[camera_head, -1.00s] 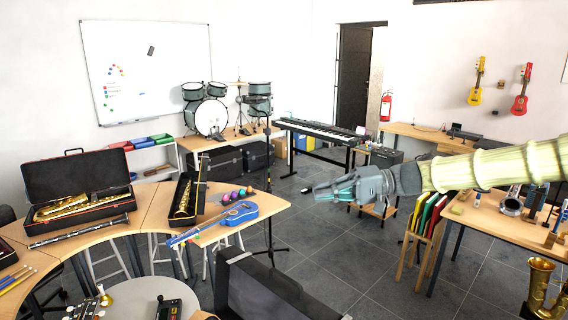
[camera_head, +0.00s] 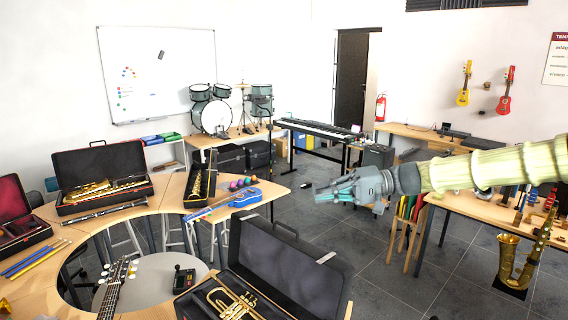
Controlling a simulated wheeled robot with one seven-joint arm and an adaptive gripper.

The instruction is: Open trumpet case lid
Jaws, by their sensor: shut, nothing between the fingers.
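The trumpet case (camera_head: 188,306) is at the bottom middle, its lower part cut off by the frame. Its black lid (camera_head: 287,268) stands raised, tilted back, with a handle on its top edge. A brass trumpet (camera_head: 236,303) lies in the case. My gripper (camera_head: 318,191) is shut and empty, in the air above and to the right of the lid, apart from it. My arm reaches in from the right edge.
A curved wooden table at left bears an open saxophone case (camera_head: 100,172), another open case (camera_head: 20,215) and a blue ukulele (camera_head: 244,198). A round grey table (camera_head: 148,268) stands inside the curve. A saxophone (camera_head: 515,255) stands at right. Grey floor (camera_head: 385,265) is clear between.

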